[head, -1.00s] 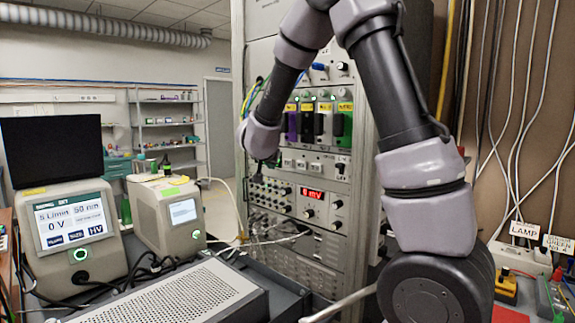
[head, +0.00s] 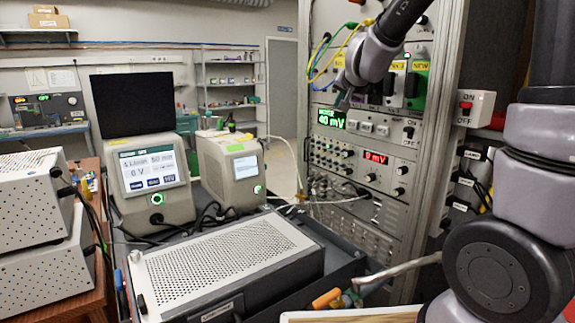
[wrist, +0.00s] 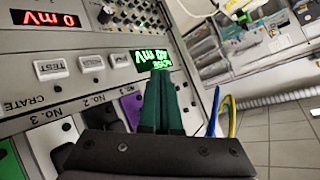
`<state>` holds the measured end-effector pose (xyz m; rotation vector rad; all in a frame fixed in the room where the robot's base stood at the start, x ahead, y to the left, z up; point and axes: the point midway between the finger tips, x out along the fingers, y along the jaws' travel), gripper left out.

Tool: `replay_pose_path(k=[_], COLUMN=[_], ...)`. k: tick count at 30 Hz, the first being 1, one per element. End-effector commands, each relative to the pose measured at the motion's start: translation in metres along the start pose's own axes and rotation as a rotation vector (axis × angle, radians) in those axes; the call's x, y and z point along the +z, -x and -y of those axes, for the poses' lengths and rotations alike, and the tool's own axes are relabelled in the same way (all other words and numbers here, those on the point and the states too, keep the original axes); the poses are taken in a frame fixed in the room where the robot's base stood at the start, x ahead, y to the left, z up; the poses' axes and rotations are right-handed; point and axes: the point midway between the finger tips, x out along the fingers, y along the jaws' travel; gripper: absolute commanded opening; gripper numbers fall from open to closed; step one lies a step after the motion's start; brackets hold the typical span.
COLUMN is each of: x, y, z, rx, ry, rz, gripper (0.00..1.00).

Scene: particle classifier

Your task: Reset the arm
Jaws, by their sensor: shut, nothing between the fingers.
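My gripper (head: 343,98) is in front of the upper part of the instrument rack (head: 425,170) in the head view, small and partly dark there. In the wrist view its two green fingers (wrist: 161,85) are together, with nothing between them. Whether the fingers touch the rack I cannot tell. My arm reaches in from the right and passes out of the top of the head view.
A red display (head: 376,157) and knobs sit lower on the rack. Coloured cables (head: 325,55) hang left of my gripper. Two instruments with screens (head: 150,185) (head: 235,170) stand at the left. A perforated metal box (head: 215,265) lies in front. White boxes (head: 30,200) are at far left.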

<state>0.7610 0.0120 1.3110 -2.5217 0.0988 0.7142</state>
Motion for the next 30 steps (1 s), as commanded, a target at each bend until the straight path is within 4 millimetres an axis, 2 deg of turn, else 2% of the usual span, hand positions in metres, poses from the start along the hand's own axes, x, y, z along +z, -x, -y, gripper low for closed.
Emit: replay_pose_path(k=[1,4,8,12,18,21,24,30], x=[-0.005,-0.003,0.01,0.033,0.069,0.082,0.089,0.092], y=[0.022,0.063,0.116,0.172,0.234,0.251,0.261,0.264], z=[0.0,-0.002,-0.014,-0.039,-0.084,-0.1,-0.109,-0.113], rx=[-0.041,-0.102,-0.138,-0.115,-0.001,0.053,0.086,0.1], ry=[-0.01,-0.012,0.004,0.03,0.056,0.057,0.056,0.055], rz=[0.025,0.092,0.183,0.275,0.369,0.395,0.409,0.416], gripper=[0.0,0.0,0.0,0.0,0.0,0.0,0.0,0.0])
